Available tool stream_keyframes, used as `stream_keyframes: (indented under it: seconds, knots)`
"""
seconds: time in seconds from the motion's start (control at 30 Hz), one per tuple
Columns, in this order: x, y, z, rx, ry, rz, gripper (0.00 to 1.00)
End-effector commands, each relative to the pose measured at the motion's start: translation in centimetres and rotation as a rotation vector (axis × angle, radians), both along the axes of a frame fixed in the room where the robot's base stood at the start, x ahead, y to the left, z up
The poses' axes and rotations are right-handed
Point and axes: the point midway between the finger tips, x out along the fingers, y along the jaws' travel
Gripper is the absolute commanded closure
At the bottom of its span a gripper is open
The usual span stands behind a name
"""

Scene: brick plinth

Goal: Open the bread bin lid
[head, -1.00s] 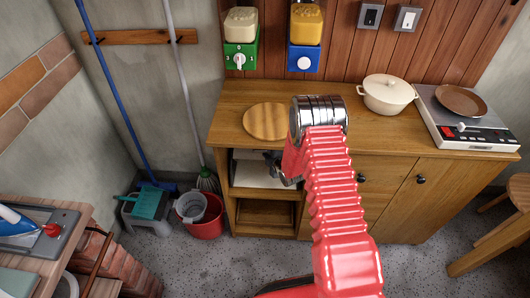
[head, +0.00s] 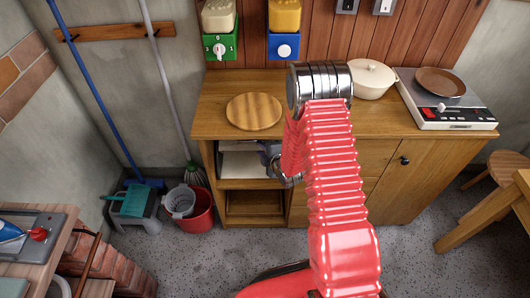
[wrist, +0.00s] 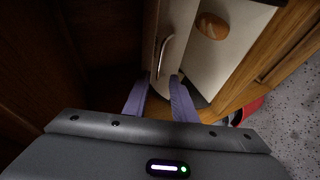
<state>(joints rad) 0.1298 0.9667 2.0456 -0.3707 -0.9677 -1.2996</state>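The cream bread bin (head: 240,163) stands in the upper open compartment of the wooden cabinet, partly hidden by my arm. In the wrist view, its cream surface (wrist: 203,65) carries a brown loaf or loaf-shaped mark (wrist: 212,26); I cannot tell which. A narrower cream panel, apparently the lid (wrist: 176,38), bears a curved metal handle (wrist: 163,57). My gripper (wrist: 158,82) is open, its two bluish fingers apart with the handle just beyond the gap between their tips. Contact cannot be told. In the head view my red arm hides most of the gripper.
A round wooden board (head: 254,111), a cream pot (head: 371,79) and a hotplate (head: 447,106) with a brown pan stand on the cabinet top. A red bucket (head: 201,209) stands left of the cabinet. A table (head: 490,210) and stool are at right. Speckled floor is clear in front.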

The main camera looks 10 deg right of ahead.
Motion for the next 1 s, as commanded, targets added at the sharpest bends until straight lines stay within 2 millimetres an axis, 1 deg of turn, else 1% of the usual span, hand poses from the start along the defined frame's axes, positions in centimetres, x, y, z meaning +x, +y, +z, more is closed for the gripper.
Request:
stream_keyframes:
  seconds: [0.1,0.23,0.37,0.6,0.73,0.83,0.97,1.0]
  knots:
    - [-1.5,-0.3,0.8,0.001,0.000,0.000,0.76]
    - [-2.5,-0.5,1.4,0.001,-0.001,-0.001,0.76]
    - [-3.0,-0.6,1.7,0.001,-0.001,-0.001,0.76]
    - [-3.0,-0.6,1.7,0.001,-0.001,-0.001,0.76]
    - [-3.1,-0.7,1.5,0.006,0.006,-0.005,0.84]
    - [-3.4,-0.9,0.9,0.030,0.040,-0.025,0.91]
    - [-4.8,-1.4,-1.0,0.092,0.154,-0.094,1.00]
    - [-5.4,-1.7,-1.7,0.113,0.198,-0.124,1.00]
